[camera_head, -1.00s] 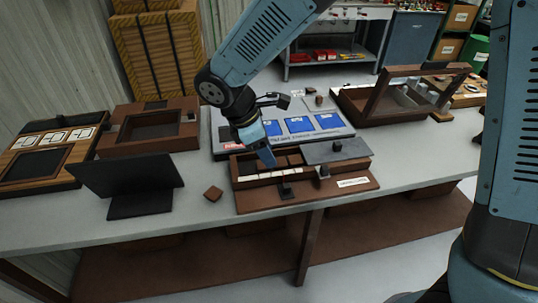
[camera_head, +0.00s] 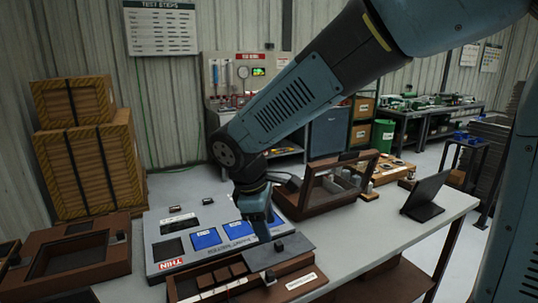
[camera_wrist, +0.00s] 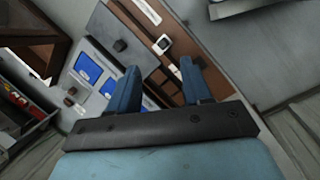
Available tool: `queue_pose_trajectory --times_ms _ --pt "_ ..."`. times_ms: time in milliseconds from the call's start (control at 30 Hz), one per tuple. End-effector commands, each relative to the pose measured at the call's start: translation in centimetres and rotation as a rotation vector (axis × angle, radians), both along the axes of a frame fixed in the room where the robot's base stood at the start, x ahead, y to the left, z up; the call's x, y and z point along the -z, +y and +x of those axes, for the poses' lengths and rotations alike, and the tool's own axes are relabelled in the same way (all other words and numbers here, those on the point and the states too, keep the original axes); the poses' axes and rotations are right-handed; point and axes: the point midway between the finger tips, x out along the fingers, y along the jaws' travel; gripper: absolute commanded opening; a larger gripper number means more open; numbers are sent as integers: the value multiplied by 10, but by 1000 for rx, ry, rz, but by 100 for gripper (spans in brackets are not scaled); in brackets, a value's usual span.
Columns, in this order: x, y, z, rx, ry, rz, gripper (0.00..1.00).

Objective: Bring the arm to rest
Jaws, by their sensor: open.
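My arm reaches down from the upper right in the head view. My gripper (camera_head: 266,238) is low over the bench, just above or beside the grey lid of a long brown wooden box (camera_head: 215,282); whether it touches cannot be told. In the wrist view my gripper (camera_wrist: 160,82) shows two blue fingers spread apart with nothing held between them. The brown box (camera_wrist: 150,45) and its grey lid (camera_wrist: 112,42) lie beyond the fingers.
A grey panel with blue squares (camera_head: 163,248) lies behind the box. A brown case with a raised clear lid (camera_head: 325,200) stands right of my gripper. A black tablet stand (camera_head: 427,193) is near the bench's right end. Striped crates (camera_head: 88,165) stand at the back left.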

Motion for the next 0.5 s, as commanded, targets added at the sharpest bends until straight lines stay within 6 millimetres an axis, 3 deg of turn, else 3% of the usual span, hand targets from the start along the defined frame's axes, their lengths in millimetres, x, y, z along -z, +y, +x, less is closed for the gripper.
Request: queue_pose_trajectory --times_ms 100,500 --pt "-21 -39 2 163 -50 66 49" --pt "-70 -150 -24 683 -208 296 49"
